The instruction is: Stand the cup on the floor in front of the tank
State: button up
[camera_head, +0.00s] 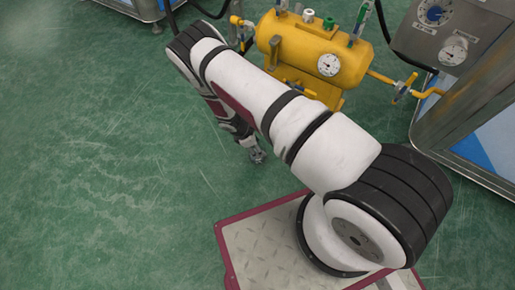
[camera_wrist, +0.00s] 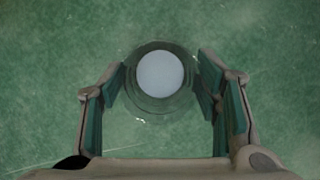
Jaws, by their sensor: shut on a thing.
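The cup (camera_wrist: 160,75) shows from above in the wrist view, a clear round rim around a pale white disc. My gripper (camera_wrist: 162,88) is shut on it, with one finger on each side. In the head view my gripper (camera_head: 257,155) points down close to the green floor, in front of the yellow tank (camera_head: 290,45). I cannot make out the cup in the head view. I cannot tell whether its base touches the floor.
The green floor (camera_head: 100,150) is clear to the left. A metal cabinet with gauges (camera_head: 450,35) stands at the right, joined to the tank by a yellow pipe (camera_head: 385,80). Another metal-framed unit (camera_head: 143,8) stands at the back left.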

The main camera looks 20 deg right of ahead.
jog(key=shift+f, duration=0.4)
jog(key=shift+f, duration=0.1)
jog(key=o, duration=1.7)
jog(key=p+v, duration=0.4)
jog(key=v, duration=0.8)
jog(key=shift+w+r+p, duration=0.1)
jog(key=shift+r+p, duration=0.15)
jog(key=shift+p, duration=0.1)
